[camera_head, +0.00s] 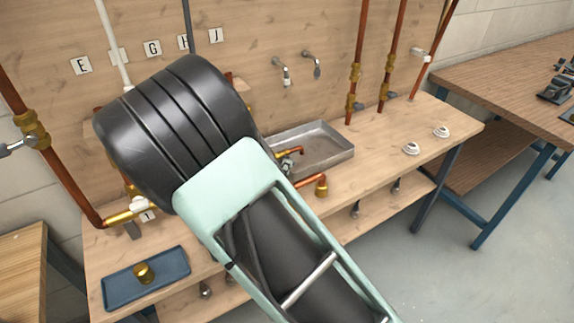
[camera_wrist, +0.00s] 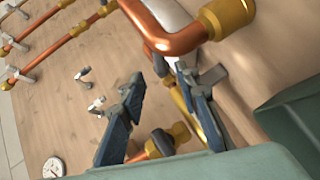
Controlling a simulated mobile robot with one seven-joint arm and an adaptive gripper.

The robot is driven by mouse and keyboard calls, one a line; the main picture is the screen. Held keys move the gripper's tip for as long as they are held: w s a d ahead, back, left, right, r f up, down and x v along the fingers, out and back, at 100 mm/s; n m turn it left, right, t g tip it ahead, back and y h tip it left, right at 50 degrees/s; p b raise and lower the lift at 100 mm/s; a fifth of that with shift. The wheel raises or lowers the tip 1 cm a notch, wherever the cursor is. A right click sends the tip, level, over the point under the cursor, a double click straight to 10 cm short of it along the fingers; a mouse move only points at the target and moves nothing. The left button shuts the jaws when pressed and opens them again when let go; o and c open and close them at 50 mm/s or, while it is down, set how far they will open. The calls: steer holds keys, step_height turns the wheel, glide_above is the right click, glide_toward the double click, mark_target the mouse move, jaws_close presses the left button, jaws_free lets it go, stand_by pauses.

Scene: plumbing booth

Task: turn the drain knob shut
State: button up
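No label marks which part is the drain knob. In the wrist view a dark round knob (camera_wrist: 161,142) sits on a brass fitting (camera_wrist: 181,132) of a copper pipe, low in the gap between my fingers. My gripper (camera_wrist: 160,76) is open, its two dark blue fingers well apart with nothing clearly held. A copper elbow (camera_wrist: 178,42) and a large brass end (camera_wrist: 228,16) pass close by the fingertips. I cannot tell whether the fingers touch them. In the head view my arm hides the gripper and this part of the piping.
Vertical copper pipes (camera_head: 357,60) rise behind. A blue tray (camera_head: 125,284) holds a brass piece (camera_head: 144,273). White round fixtures (camera_head: 411,148) sit at right.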

steer(key=x, duration=0.6)
steer(key=shift+c, duration=0.7)
steer(key=shift+r, duration=0.1)
jaws_close()
